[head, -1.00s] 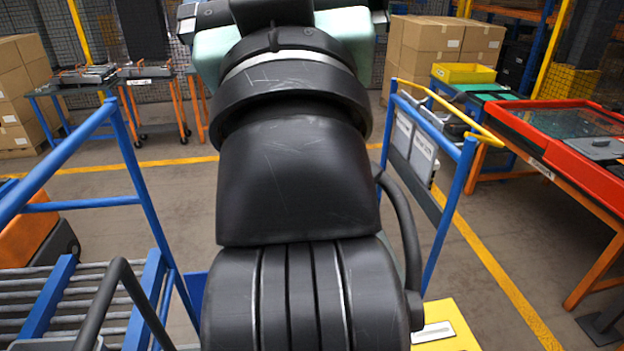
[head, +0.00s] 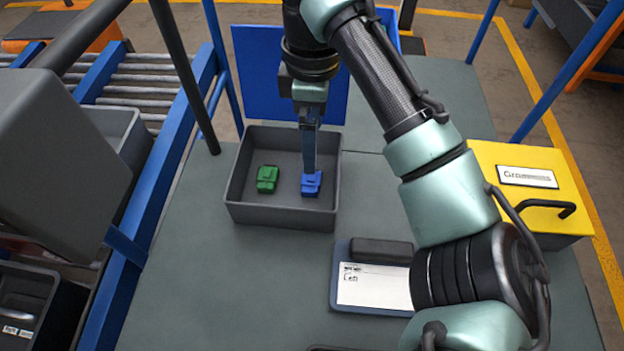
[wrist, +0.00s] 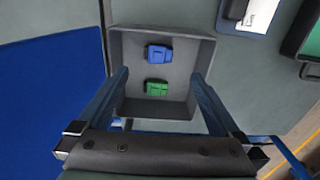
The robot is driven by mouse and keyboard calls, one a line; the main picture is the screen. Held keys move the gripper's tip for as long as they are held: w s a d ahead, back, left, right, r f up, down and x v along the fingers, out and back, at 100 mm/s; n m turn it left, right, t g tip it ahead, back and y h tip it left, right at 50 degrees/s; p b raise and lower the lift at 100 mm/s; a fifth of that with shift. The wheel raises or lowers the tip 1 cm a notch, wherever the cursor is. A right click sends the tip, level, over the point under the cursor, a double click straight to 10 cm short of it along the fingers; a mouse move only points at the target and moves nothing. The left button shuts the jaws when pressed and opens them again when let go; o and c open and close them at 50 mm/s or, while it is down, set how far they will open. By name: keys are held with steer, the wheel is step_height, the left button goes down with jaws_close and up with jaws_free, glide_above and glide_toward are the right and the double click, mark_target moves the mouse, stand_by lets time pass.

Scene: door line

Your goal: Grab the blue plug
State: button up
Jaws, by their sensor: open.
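The blue plug (head: 311,185) lies in a grey open bin (head: 278,217), right of a green plug (head: 267,179). My gripper (head: 309,168) points down over the bin, its lower end overlapping the blue plug's top edge in the head view. In the wrist view my gripper (wrist: 158,74) is open and empty, with its fingers wide apart. The blue plug (wrist: 158,53) shows just beyond the fingertip line, and the green plug (wrist: 157,87) shows between the fingers. I cannot tell the exact height of the fingertips above the plugs.
The bin stands on a grey-green table (head: 200,275). A blue panel (head: 254,75) rises behind it. A clipboard with a white label (head: 372,288) lies in front, and a yellow box (head: 525,215) stands at right. A roller conveyor (head: 150,80) is at left.

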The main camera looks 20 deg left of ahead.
mark_target(311, 179)
steer(key=f, duration=0.5)
steer(key=f+b, duration=0.1)
steer(key=f, duration=0.4)
steer(key=shift+a+f, duration=0.2)
steer(key=shift+f, duration=0.1)
steer(key=c, duration=1.4)
steer(key=shift+r, duration=0.1)
